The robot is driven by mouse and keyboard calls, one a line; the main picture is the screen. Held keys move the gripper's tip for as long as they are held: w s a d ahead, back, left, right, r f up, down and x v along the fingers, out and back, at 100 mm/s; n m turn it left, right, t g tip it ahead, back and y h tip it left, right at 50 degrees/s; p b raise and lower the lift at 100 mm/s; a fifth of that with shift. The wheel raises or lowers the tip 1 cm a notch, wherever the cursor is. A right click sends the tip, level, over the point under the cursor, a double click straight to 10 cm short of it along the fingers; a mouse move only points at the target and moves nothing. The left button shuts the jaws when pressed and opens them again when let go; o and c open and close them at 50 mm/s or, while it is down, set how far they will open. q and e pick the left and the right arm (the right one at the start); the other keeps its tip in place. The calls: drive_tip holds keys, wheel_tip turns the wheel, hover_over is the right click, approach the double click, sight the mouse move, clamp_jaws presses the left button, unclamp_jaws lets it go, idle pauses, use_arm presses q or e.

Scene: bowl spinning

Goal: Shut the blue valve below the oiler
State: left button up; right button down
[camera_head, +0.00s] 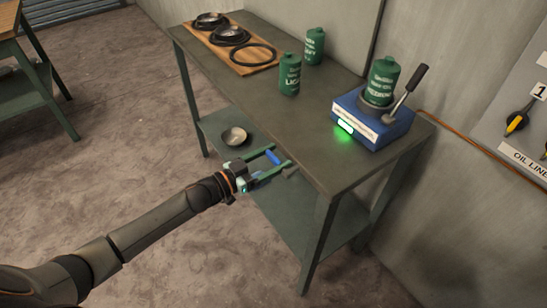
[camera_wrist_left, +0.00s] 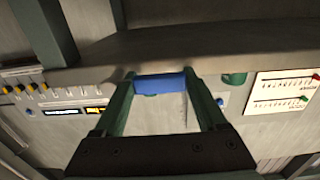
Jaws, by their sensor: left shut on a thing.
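My left gripper (camera_head: 281,156) is at the front edge of the green workbench, its fingers pointing toward the bench. It is shut on a blue bar (camera_head: 272,157), which spans the gap between the fingers. In the left wrist view the blue bar (camera_wrist_left: 160,84) lies crosswise between the two green fingertips. I cannot tell whether this bar is the valve's handle; no pipe or fixing shows at it. No oiler is clearly identifiable. My right gripper is not in view.
The workbench (camera_head: 300,130) holds a blue box (camera_head: 375,122) with a green can (camera_head: 382,80) and lever, two more green cans (camera_head: 289,75) and a wooden board (camera_head: 222,52). A metal bowl (camera_head: 235,136) is on the lower shelf. A wall panel (camera_head: 515,120) is at right.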

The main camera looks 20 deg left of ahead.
use_arm(q)
clamp_jaws()
drive_tip(key=shift+f+n, duration=0.15)
drive_tip(key=shift+n, duration=0.15)
drive_tip(key=f+n+p, duration=0.1)
drive_tip(key=n, duration=0.2)
drive_tip(key=shift+d+f, duration=0.1)
drive_tip(key=shift+f, duration=0.05)
drive_tip(key=s+d+f+n, duration=0.3)
drive_tip(key=d+f+n, duration=0.1)
drive_tip(key=n, duration=1)
drive_tip(key=shift+s+b, duration=0.2)
drive_tip(key=shift+b, duration=0.1)
drive_tip(key=shift+f+n, duration=0.1)
drive_tip(key=shift+n, duration=0.2)
